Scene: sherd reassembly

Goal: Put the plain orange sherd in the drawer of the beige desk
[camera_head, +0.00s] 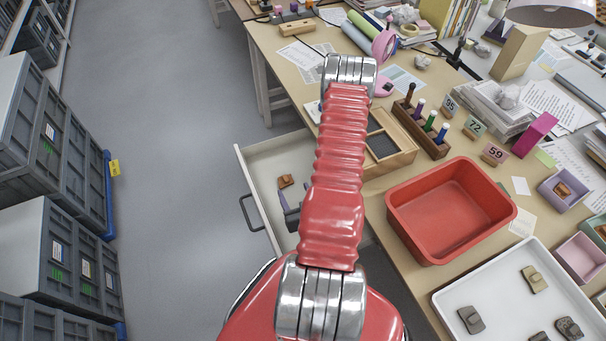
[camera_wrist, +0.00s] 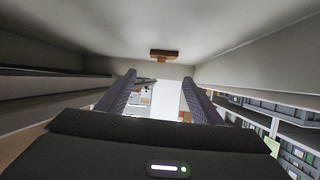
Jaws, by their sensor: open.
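The plain orange sherd (camera_head: 286,181) lies on the floor of the open drawer (camera_head: 262,157) of the beige desk (camera_head: 283,74). In the wrist view the sherd (camera_wrist: 164,54) is a small brown-orange piece ahead of my fingertips, on the pale drawer floor (camera_wrist: 110,38). My gripper (camera_wrist: 159,78) is open, its two dark fingers spread with nothing between them. In the head view my gripper (camera_head: 288,205) is partly hidden by my red arm, inside the drawer's outline and apart from the sherd.
A red bin (camera_head: 439,245) and a white tray (camera_head: 450,294) with several sherds stand on the desk. A wooden box (camera_head: 398,158) and a marker rack (camera_head: 421,128) are near the drawer. Grey crates (camera_head: 50,148) line the left side; the floor between is clear.

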